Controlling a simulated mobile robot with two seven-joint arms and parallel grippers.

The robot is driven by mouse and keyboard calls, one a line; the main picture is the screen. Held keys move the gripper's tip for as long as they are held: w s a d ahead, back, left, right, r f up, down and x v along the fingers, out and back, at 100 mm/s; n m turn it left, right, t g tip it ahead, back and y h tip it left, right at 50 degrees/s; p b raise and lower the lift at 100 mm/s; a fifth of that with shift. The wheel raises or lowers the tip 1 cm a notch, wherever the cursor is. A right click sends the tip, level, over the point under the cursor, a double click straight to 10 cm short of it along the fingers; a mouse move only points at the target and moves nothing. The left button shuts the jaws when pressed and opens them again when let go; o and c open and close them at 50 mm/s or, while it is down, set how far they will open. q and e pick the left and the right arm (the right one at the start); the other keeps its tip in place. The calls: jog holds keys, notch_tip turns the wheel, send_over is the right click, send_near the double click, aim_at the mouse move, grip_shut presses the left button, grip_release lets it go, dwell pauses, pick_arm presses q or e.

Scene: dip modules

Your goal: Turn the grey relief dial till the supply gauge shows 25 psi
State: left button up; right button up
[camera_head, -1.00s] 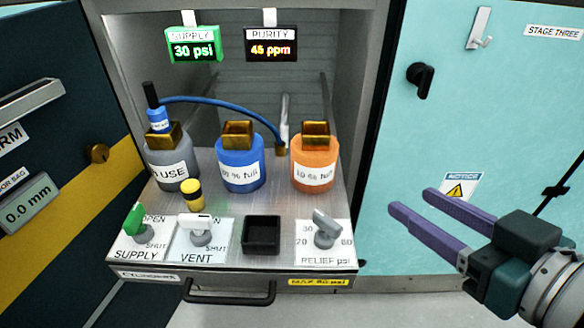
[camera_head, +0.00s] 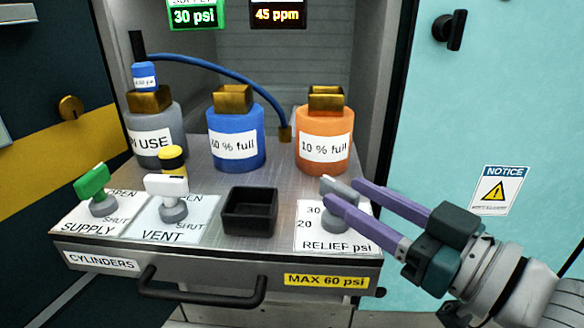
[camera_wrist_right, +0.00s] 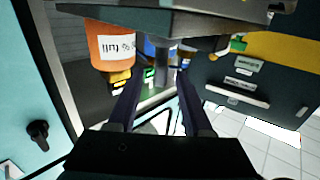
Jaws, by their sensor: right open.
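The grey relief dial (camera_head: 335,190) sits on the white RELIEF psi plate (camera_head: 312,238) at the right front of the cylinder tray. My right gripper (camera_head: 340,192) is open, with its two purple fingers reaching in from the right over the dial. One finger passes behind the dial's handle and the other in front; whether they touch it cannot be told. The fingers hide part of the dial and the plate's right-hand numbers. The supply gauge (camera_head: 194,16) at the top reads 30 psi in green. The right wrist view shows the open fingers (camera_wrist_right: 155,90). My left gripper is not in view.
A green supply lever (camera_head: 92,181), a white vent lever (camera_head: 166,187) and a black bin (camera_head: 249,213) lie left of the dial. Grey, blue (camera_head: 236,135) and orange (camera_head: 323,140) cylinders stand behind. The purity display (camera_head: 278,14) reads 45 ppm. A black drawer handle (camera_head: 200,292) juts out in front.

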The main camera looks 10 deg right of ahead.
aim_at(358, 200)
jog(key=shift+b+x, duration=0.3)
jog(key=shift+x, duration=1.3)
jog(key=shift+c, duration=0.2)
grip_shut()
